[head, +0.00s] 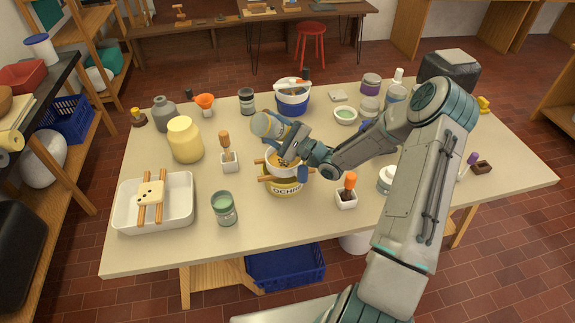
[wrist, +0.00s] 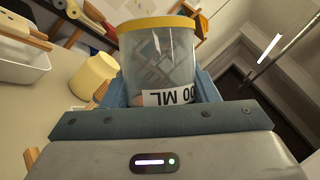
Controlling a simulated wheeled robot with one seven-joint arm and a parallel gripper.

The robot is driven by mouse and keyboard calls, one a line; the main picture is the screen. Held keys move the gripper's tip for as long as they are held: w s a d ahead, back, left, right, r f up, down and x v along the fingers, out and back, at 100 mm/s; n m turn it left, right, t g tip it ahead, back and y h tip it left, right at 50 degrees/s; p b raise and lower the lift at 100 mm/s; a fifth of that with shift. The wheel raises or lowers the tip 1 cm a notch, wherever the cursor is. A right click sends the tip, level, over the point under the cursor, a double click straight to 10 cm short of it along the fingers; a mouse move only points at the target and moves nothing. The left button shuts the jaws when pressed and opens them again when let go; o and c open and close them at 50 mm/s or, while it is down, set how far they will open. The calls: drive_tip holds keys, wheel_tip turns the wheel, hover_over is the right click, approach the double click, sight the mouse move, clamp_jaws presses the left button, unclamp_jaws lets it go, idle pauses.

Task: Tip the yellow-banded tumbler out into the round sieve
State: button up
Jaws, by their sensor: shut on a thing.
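The yellow-banded tumbler (head: 267,125) is clear and held tilted, high over the table, above the sieve's upper left. In the wrist view the tumbler (wrist: 158,65) shows a yellow band at its far end and a white label with upside-down "ML" lettering. My gripper (head: 291,144) is shut on the tumbler, with blue jaws at its sides. The round sieve (head: 283,172) sits on a yellow tub (head: 286,187) labelled OCHRE, below my gripper. Some yellow-orange shows near the sieve's mouth, partly hidden by my gripper. Whether anything remains in the tumbler is unclear.
A white tray (head: 183,214) with wooden sticks stands at the left. A brush in a white holder (head: 229,162) and a green-filled glass (head: 224,210) stand left of the tub. A second white pot (head: 346,200) stands right. A blue-banded bucket (head: 293,104) is behind.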

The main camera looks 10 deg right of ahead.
drive_tip(key=shift+w+d+r+m+t, duration=0.1)
drive_tip(key=shift+r+m+t, duration=0.1)
drive_tip(key=shift+m, duration=0.25)
drive_tip(key=shift+w+d+r+m+t, duration=0.1)
drive_tip(key=shift+m+t, duration=0.1)
drive_tip(key=shift+m, duration=0.25)
idle(1.2)
